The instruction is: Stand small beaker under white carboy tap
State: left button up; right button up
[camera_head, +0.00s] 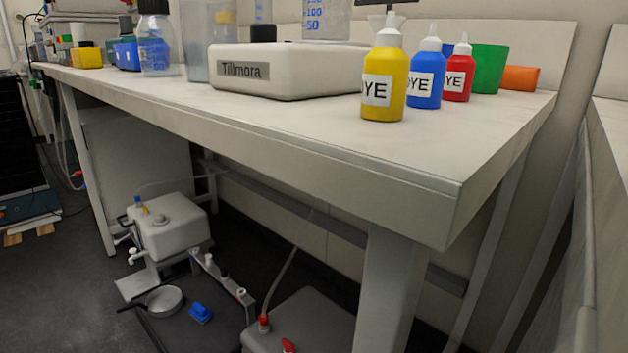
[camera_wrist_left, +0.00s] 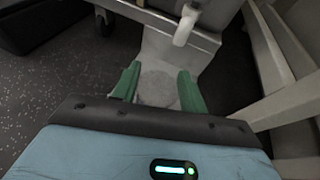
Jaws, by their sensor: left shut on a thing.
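The white carboy (camera_head: 168,228) stands low under the bench in the head view, with its white tap (camera_head: 136,256) facing left. A pale plate (camera_head: 132,286) lies in front of it. In the left wrist view the white tap (camera_wrist_left: 185,26) points down, beyond my fingers. My left gripper (camera_wrist_left: 158,88) has green fingers closed on a faint, see-through round vessel, which looks like the small beaker (camera_wrist_left: 157,90). The beaker appears over the pale plate in that view. I cannot tell whether its base touches the plate. My right gripper is in neither view.
The bench top (camera_head: 300,125) overhangs the carboy, with a bench leg (camera_head: 385,290) at right. A grey round dish (camera_head: 165,300) and a blue object (camera_head: 200,313) lie near the carboy. Another white container (camera_head: 310,325) with red caps stands in front. Dark floor (camera_head: 50,290) is open at left.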

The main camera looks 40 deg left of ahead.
pick_arm(q)
jog(key=shift+w+d, duration=0.1)
jog(key=shift+w, duration=0.85)
jog(key=shift+w+d, duration=0.1)
jog(key=shift+w, duration=1.3)
jog(key=shift+w+d, duration=0.1)
jog(key=shift+w, duration=0.95)
jog(key=shift+f+b, duration=0.35)
jog(key=shift+b, duration=0.55)
jog(key=shift+s+f, duration=0.15)
jog(key=shift+s, duration=0.05)
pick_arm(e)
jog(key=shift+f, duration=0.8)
pick_arm(q)
jog(key=o, duration=1.1)
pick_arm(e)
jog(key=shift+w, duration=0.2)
